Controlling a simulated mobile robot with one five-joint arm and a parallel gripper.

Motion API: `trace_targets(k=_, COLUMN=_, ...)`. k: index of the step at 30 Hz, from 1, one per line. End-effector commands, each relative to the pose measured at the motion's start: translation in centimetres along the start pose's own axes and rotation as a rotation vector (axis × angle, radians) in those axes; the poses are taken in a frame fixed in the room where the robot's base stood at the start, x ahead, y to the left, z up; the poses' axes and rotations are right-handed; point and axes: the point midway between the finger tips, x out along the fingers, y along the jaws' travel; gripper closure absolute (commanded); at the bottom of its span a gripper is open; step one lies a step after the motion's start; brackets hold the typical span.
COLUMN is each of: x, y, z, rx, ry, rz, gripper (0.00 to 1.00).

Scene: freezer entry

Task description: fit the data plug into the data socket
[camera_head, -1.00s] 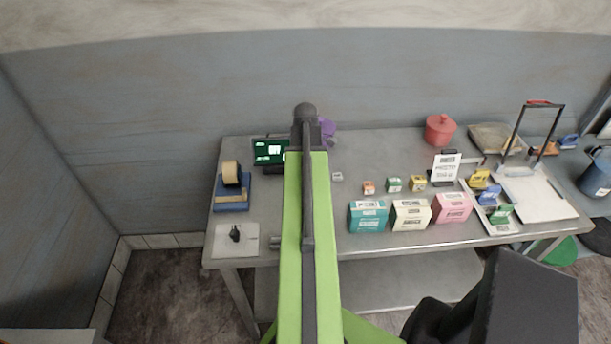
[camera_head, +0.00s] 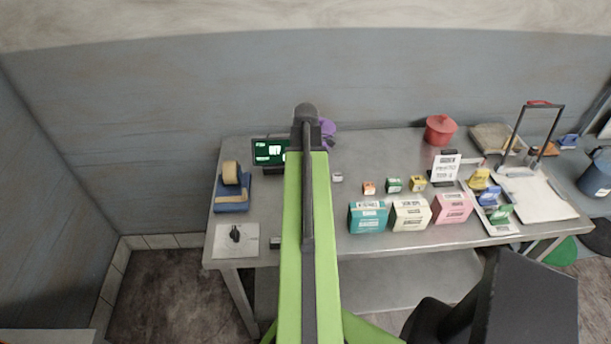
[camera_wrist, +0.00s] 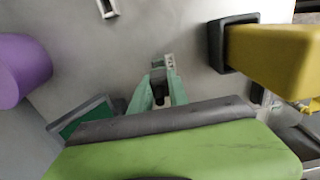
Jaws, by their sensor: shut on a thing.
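My gripper (camera_wrist: 160,88) is seen in the wrist view, its two pale green fingers shut on a small grey piece, which appears to be the data plug (camera_wrist: 169,63). The piece shows at the fingertips, above the grey table; whether it touches the table I cannot tell. A small pale fixture with a dark opening, possibly the data socket (camera_wrist: 106,8), lies apart at the top left. A small pale block, which may be the same fixture, stands right of my arm in the head view (camera_head: 337,177). There my arm hides the gripper and the plug.
A dark-framed green screen (camera_head: 269,152) and a purple object (camera_head: 328,130) stand near my arm's end. A blue tape dispenser (camera_head: 232,195) is left. Small boxes and larger cartons (camera_head: 410,214) stand right. Table space between the screen and the small boxes is mostly clear.

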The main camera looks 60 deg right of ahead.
Motion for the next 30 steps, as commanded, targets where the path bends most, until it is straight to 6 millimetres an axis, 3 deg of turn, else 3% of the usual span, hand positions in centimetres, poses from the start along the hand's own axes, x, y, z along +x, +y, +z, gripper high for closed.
trace_targets(k=30, x=1.9, y=0.0, z=-0.1, rx=-0.001, ry=0.0, rz=0.0, gripper=1.0)
